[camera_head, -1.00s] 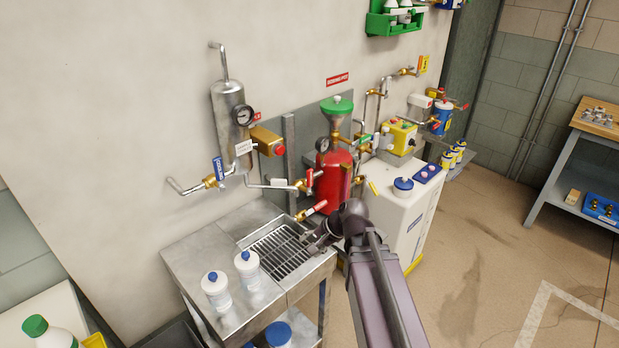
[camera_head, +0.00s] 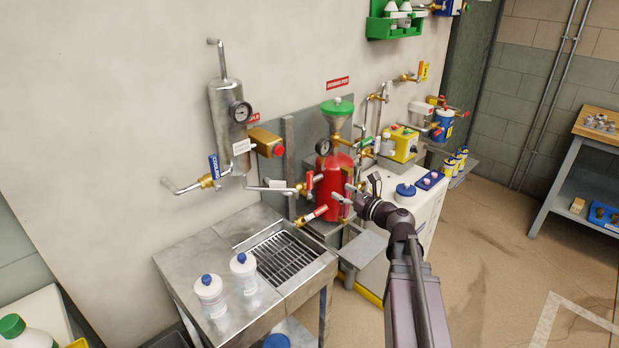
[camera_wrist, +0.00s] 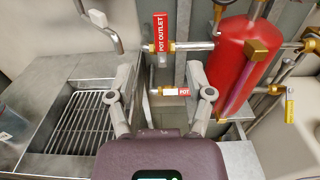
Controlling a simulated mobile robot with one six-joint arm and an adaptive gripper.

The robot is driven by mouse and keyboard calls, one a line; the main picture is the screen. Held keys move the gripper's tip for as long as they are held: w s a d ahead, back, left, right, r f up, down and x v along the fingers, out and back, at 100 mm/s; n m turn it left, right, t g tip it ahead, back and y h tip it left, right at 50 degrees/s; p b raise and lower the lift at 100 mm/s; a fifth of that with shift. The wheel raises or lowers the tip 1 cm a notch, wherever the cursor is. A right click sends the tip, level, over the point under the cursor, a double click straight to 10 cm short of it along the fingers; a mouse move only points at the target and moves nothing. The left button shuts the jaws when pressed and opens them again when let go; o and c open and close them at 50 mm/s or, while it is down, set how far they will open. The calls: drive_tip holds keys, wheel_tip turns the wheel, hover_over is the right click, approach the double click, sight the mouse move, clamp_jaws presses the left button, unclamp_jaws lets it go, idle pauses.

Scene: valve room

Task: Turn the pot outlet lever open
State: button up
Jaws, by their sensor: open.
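The red pot (camera_head: 334,190) stands against the wall plate, and its side shows in the wrist view (camera_wrist: 243,55). The pot outlet lever (camera_wrist: 160,27) is red, labelled "POT OUTLET", and upright on a brass valve on the pipe left of the pot. It also shows in the head view (camera_head: 309,181). A lower red-and-white lever (camera_wrist: 176,91) lies level, its label partly readable as "POT". My gripper (camera_wrist: 162,76) is open and empty. In the wrist view its fingers appear either side of the lower lever, below the outlet lever. In the head view my gripper (camera_head: 351,194) is in front of the pot.
The steel sink with its grating (camera_head: 287,261) lies left, with two white bottles (camera_head: 210,294) on its ledge. A bent spout (camera_wrist: 103,25) hangs over it. A white cabinet (camera_head: 410,215) stands right of the pot.

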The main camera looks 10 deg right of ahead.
sight(311, 174)
idle(0.4)
drive_tip(key=x, duration=1.3)
drive_tip(key=shift+w+a, duration=0.2)
drive_tip(key=shift+w, duration=0.15)
clamp_jaws()
